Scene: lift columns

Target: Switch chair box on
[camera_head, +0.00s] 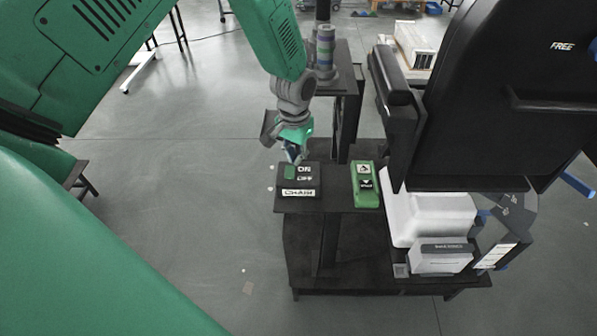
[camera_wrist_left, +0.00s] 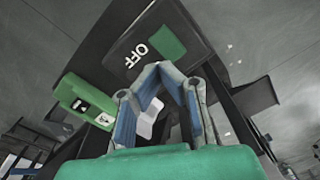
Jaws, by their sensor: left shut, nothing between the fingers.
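The chair box is a dark box (camera_head: 302,180) with ON and OFF labels, a CHAIR label at its front and a green switch (camera_head: 289,172) on its left. It sits on a small black shelf. My left gripper (camera_head: 293,157) is shut and empty, just above the back of the box, close to the switch. In the left wrist view the fingertips (camera_wrist_left: 160,66) point toward the box (camera_wrist_left: 185,28), the OFF label and the green switch (camera_wrist_left: 165,43). I cannot tell whether they touch it, or which way the switch is tipped. My right gripper is out of view.
A green box with up and down arrow buttons (camera_head: 366,186) stands right of the chair box. A large black chair (camera_head: 500,110) and a white box (camera_head: 430,215) stand further right. A column with a cylinder (camera_head: 325,50) rises behind.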

